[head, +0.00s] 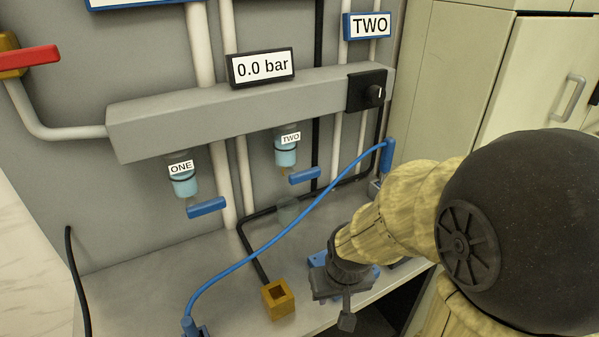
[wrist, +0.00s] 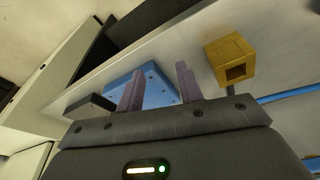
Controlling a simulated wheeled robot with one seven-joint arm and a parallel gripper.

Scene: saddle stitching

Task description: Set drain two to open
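Drain two is the blue lever (head: 304,176) under the clear bowl labelled TWO (head: 287,150) in the head view. The lever lies roughly sideways, pointing to the right. My gripper (wrist: 160,82) is open, with its two fingers apart and nothing held between them in the wrist view. In the head view my gripper (head: 342,284) is low over the front of the bench, below and to the right of the lever and well apart from it. Its fingertips are hard to make out there. The lever is not seen in the wrist view.
Drain one's blue lever (head: 206,207) is to the left. A blue hose (head: 270,240) arches across the bench in front. A yellow block (head: 278,299) and a blue plate (wrist: 150,85) are near my gripper. The gauge (head: 262,67) reads 0.0 bar.

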